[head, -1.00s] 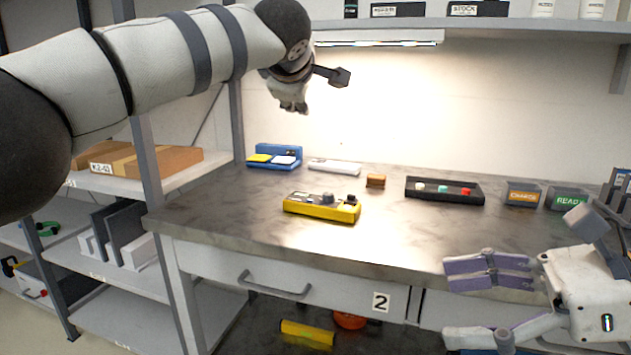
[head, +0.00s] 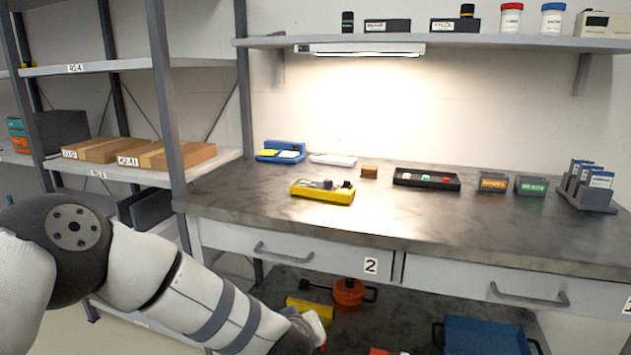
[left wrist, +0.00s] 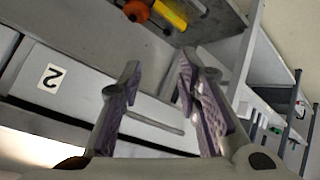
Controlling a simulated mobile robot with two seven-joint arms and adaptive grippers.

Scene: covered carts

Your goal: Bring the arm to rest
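My left arm (head: 190,290) comes in low from the left in the head view, in front of the shelving and the bench drawers. The tip of this arm is at the bottom edge, and its gripper fingers are not clearly visible there. In the left wrist view my left gripper (left wrist: 158,85) has its two purple-padded fingers apart with nothing between them. The front of the bench with its number 2 label (left wrist: 51,77) lies beyond the fingers. My right gripper is not in view.
The workbench (head: 400,225) holds a yellow tray (head: 322,192), a black tray (head: 427,180) and small bins. Below are an orange pot (head: 348,292) and a blue crate (head: 487,337). Shelving (head: 170,100) stands close on the left. The bench's front right is clear.

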